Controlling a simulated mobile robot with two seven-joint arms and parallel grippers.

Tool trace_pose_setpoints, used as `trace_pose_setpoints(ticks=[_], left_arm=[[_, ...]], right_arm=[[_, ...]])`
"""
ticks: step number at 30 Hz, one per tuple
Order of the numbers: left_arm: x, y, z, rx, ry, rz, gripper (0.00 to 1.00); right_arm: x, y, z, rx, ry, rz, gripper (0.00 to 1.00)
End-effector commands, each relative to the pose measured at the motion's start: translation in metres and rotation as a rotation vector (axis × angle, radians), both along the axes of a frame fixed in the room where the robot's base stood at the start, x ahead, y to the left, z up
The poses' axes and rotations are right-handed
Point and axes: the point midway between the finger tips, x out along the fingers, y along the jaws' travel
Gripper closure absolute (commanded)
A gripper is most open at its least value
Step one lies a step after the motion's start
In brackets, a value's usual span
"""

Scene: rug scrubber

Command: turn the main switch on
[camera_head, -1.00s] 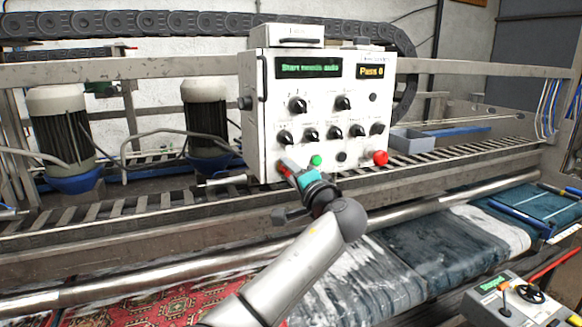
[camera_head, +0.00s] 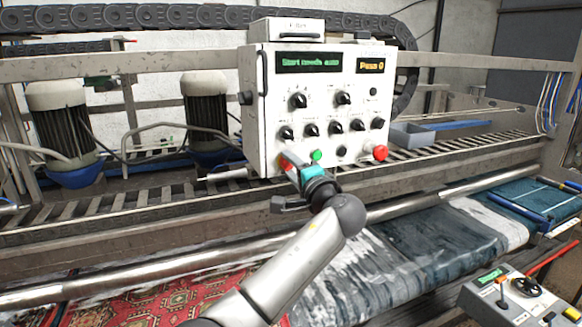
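A white control box (camera_head: 350,85) stands on the machine's rail, with two lit displays, several black knobs, a green button (camera_head: 317,155) and a red mushroom button (camera_head: 379,152) on its front. A dark round knob (camera_head: 246,98) sticks out of its left side. I cannot tell from labels which control is the main switch. My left gripper (camera_head: 290,161) is at the lower left corner of the box front, left of the green button. Something red shows at its fingertips, largely covered. Whether the fingers are closed or touch the panel is unclear. My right gripper is out of view.
A long metal rail (camera_head: 480,155) runs across below the box. Two motors (camera_head: 58,125) stand at the left. A red patterned rug (camera_head: 140,305) and dark wet fabric (camera_head: 430,250) lie below. A small control console (camera_head: 510,292) is at the lower right.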

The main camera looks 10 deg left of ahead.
Motion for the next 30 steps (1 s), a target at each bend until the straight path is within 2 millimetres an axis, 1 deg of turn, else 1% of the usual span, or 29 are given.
trace_pose_setpoints(ticks=[1, 6, 13, 17, 20, 23, 30], left_arm=[[0.000, 0.000, 0.000, 0.000, 0.000, 0.000, 0.47], [0.000, 0.000, 0.000, -0.002, -0.001, 0.000, 0.30], [0.000, 0.000, 0.000, -0.003, -0.002, 0.000, 0.30], [-0.004, -0.003, 0.000, -0.003, -0.002, -0.001, 0.30], [-0.012, -0.009, -0.001, -0.005, -0.004, -0.003, 0.30], [-0.025, -0.018, -0.002, -0.007, -0.003, -0.004, 0.30], [-0.065, -0.045, -0.003, -0.008, -0.003, -0.004, 0.30]], right_arm=[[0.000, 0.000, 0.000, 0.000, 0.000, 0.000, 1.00], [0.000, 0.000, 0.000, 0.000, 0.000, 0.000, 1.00], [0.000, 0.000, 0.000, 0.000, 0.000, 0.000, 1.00], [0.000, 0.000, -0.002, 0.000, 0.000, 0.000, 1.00], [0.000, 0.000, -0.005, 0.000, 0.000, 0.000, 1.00], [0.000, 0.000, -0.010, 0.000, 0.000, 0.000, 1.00], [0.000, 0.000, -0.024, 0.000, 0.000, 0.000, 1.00]])
